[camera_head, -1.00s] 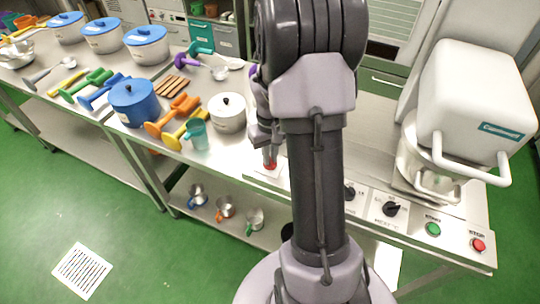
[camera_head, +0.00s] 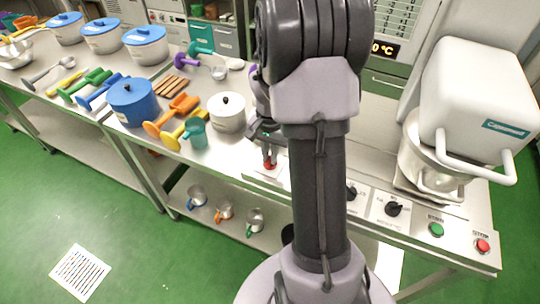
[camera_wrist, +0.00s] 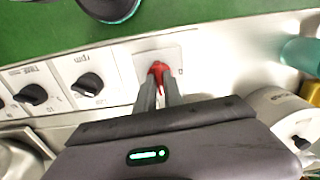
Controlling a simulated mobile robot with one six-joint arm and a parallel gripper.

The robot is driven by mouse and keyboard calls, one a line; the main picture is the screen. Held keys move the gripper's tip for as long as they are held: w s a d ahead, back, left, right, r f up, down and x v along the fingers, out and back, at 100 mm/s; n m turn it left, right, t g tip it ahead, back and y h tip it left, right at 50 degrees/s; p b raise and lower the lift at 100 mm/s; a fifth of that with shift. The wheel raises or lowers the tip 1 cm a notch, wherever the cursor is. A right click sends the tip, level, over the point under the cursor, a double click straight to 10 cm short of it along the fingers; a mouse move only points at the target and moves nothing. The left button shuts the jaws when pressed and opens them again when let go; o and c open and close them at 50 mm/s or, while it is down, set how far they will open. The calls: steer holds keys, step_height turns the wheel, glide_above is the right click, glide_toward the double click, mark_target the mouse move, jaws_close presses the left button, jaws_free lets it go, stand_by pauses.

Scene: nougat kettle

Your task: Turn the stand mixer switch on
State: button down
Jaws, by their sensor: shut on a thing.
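The stand mixer (camera_head: 475,100) is a white machine with a bowl, at the right of the counter in the head view. A small red switch (camera_wrist: 157,72) sits on a pale plate on the counter's front panel. It also shows in the head view (camera_head: 269,166), left of my arm. My gripper (camera_wrist: 158,88) points at the panel, with its two dark fingers closed on the red switch from either side. It also shows in the head view (camera_head: 268,152). The fingers partly hide the switch, so its exact position is hard to read.
Black dials (camera_wrist: 88,84) line the panel beside the switch. A green button (camera_head: 436,230) and a red button (camera_head: 482,245) are at the right end. A white lidded pot (camera_head: 227,114) and a teal cup (camera_head: 195,133) stand left of my gripper.

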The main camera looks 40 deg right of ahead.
steer(key=shift+m, duration=0.5)
steer(key=c, duration=1.5)
jaws_free()
steer(key=shift+o, duration=0.2)
step_height(320, 180, up, 17)
steer(key=p, duration=0.6)
steer(key=shift+r, duration=0.2)
